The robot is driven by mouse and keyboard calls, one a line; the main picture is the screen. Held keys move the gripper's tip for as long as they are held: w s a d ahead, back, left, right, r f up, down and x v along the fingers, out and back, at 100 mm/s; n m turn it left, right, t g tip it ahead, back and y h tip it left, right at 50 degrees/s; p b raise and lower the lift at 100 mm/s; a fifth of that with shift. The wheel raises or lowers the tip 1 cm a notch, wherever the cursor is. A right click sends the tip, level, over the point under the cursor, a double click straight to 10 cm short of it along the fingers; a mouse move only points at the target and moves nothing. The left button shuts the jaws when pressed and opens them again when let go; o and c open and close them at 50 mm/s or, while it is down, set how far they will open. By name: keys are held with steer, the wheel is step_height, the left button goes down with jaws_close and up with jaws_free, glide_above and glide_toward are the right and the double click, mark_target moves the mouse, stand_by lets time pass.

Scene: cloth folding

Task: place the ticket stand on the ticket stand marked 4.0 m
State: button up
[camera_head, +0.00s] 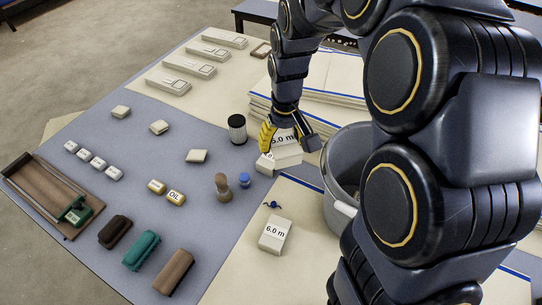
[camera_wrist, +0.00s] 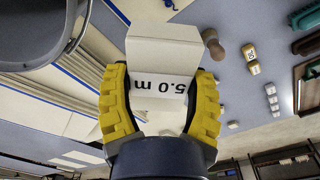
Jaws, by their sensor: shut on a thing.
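My gripper (camera_head: 289,137) has yellow ribbed fingers and is shut on a white ticket stand marked 5.0 m (camera_head: 287,153), beside the pot. In the wrist view this held stand (camera_wrist: 163,60) sits between both fingers of my gripper (camera_wrist: 160,85), its label upside down. A pale block end (camera_head: 265,163) with a partly hidden mark shows at the held stand's lower left; I cannot tell whether it is a separate stand or whether they touch. Another white stand, marked 6.0 m (camera_head: 275,235), stands on the cream cloth in front. No 4.0 m label is readable.
A grey pot (camera_head: 337,205) stands close right of the held stand. Folded cream cloths (camera_head: 335,75) lie behind. Blue-grey table (camera_head: 130,190) is partly bare there.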

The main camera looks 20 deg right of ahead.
step_height(320, 180, down, 5)
glide_above(271, 156)
steer(key=s, duration=0.1)
step_height(271, 156, down, 10)
steer(key=shift+a+r, duration=0.1)
steer(key=shift+a, duration=0.05)
steer(key=shift+w+f, duration=0.4)
steer(key=shift+f, duration=0.2)
step_height(271, 156, down, 3)
steer(key=shift+r, duration=0.1)
steer(key=o, duration=1)
